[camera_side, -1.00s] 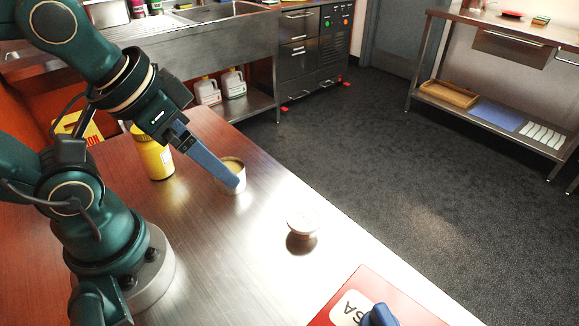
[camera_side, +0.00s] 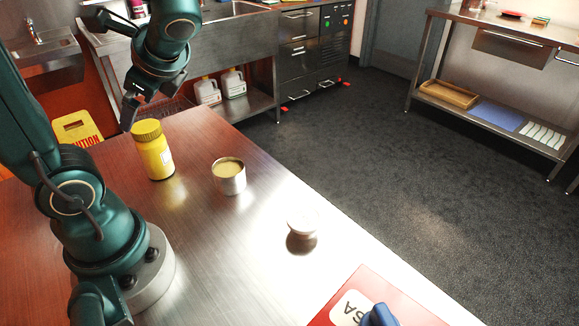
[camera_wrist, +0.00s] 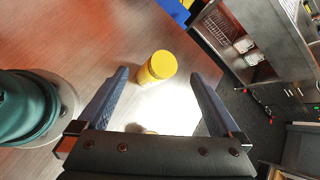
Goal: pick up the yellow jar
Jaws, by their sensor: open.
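The yellow jar (camera_side: 153,158) stands upright on the metal table, lid on, in the side view. In the wrist view the yellow jar (camera_wrist: 157,67) is seen from above, ahead of my fingertips and within the gap between them. My gripper (camera_side: 127,110) is up at the left of the jar's lid in the side view, apart from the jar. Its two fingers (camera_wrist: 161,76) are spread and empty in the wrist view. The exact height of the fingertips over the lid is hard to tell.
An open tin (camera_side: 229,180) with yellowish contents stands right of the jar. A small white round item (camera_side: 302,222) lies nearer the front edge. A red board (camera_side: 400,307) with a blue object (camera_side: 379,316) is at the lower right. The table between is clear.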

